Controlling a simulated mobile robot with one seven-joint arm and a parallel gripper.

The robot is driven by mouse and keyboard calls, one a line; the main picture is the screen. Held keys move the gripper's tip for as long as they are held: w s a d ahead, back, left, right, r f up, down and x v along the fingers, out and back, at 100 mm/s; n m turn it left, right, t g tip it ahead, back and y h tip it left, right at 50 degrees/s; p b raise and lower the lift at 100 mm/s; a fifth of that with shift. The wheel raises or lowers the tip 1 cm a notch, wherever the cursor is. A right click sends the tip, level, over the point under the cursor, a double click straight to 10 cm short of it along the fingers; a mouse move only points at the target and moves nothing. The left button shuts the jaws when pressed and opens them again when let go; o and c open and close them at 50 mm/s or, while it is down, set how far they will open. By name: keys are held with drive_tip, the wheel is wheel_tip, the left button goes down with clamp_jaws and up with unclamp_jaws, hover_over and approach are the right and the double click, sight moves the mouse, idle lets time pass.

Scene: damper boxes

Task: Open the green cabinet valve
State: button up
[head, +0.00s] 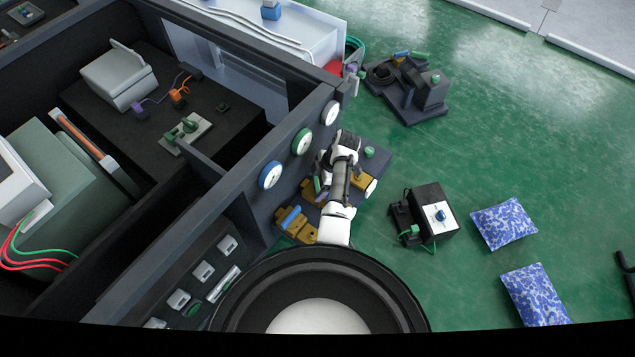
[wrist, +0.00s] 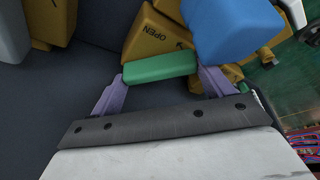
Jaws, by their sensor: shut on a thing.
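The green valve handle (wrist: 160,67) is a short bar in front of a yellow valve body (wrist: 150,38) printed with "OPEN" and an arrow. My gripper (wrist: 162,76) has its two purple fingers at the two ends of the green bar and is shut on it. In the head view the green handle (head: 317,185) shows small at the cabinet's outer face, beside my arm, which partly hides it and my gripper. A blue handle (wrist: 235,28) is close to the right finger in the wrist view. It also shows in the head view (head: 290,217), on a yellow body.
White-faced dials with blue (head: 270,175), green (head: 302,141) and dark rims line the dark cabinet wall above the valves. A black box (head: 436,212) and blue-white bags (head: 503,223) lie on the green floor to the right. Open floor surrounds them.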

drive_tip(key=o, duration=0.9)
drive_tip(key=shift+o, duration=0.2)
drive_tip(key=shift+r, duration=0.15)
drive_tip(key=s+p+v, duration=0.1)
drive_tip(key=v, duration=1.2)
drive_tip(key=shift+w+r+p, duration=0.3)
drive_tip(key=shift+w+p, duration=0.05)
drive_tip(key=shift+w, duration=0.15)
